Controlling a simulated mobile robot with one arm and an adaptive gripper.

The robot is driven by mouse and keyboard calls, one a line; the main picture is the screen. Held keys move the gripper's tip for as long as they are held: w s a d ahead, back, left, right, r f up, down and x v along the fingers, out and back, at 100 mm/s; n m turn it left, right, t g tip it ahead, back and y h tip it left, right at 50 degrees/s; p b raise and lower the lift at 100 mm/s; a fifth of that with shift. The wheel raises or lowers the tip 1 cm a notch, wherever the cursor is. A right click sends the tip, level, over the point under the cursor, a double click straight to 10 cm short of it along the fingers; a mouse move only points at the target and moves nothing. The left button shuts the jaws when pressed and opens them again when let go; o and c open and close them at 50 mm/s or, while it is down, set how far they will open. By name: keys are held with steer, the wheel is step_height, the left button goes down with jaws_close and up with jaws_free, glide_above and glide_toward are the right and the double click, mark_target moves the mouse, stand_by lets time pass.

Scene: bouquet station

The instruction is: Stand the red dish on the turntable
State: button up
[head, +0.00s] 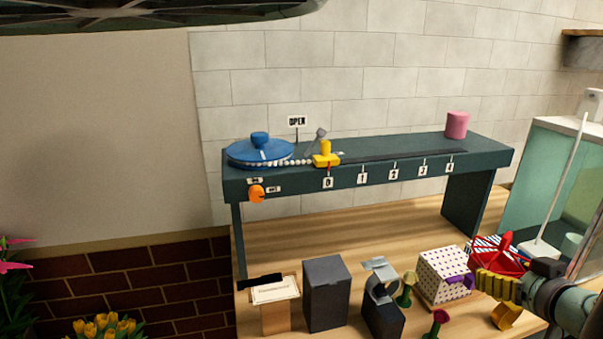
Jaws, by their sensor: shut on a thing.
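The red dish (508,262) is at the right, low in the head view, above the wooden bench. It looks red with a raised middle part and a striped pale area at its left. My gripper (490,278) reaches in from the lower right and is shut on it; the exact grip is partly hidden by the yellow ribbed part and my wrist. A round blue disc with a blue knob (260,140), which looks like the turntable (245,154), is at the left end of the dark green raised shelf, far left of my gripper.
The shelf (400,148) carries a yellow slider (326,158) by numbered tags and a pink cylinder (456,124). An orange knob (257,194) is on its front. A dotted white box (444,275), dark block (326,292) and small stands crowd the bench front. A glass-sided case (550,190) stands right.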

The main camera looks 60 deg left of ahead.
steer(key=w+d+r+m+t+h+p, duration=0.1)
steer(key=w+d+m+t+h, duration=0.1)
steer(key=d+m+t+h, duration=0.35)
steer(key=w+d+r+m+t+h, duration=0.1)
steer(key=w+d+m+t+h, duration=0.1)
steer(key=d+m+h, duration=0.7)
step_height(320, 180, up, 38)
steer(key=d+n+y+p, duration=0.2)
steer(key=p, duration=3.6)
steer(key=shift+s+r+y, duration=0.2)
steer(key=shift+y, duration=0.15)
steer(key=shift+f+g, duration=0.15)
steer(key=shift+g, duration=0.1)
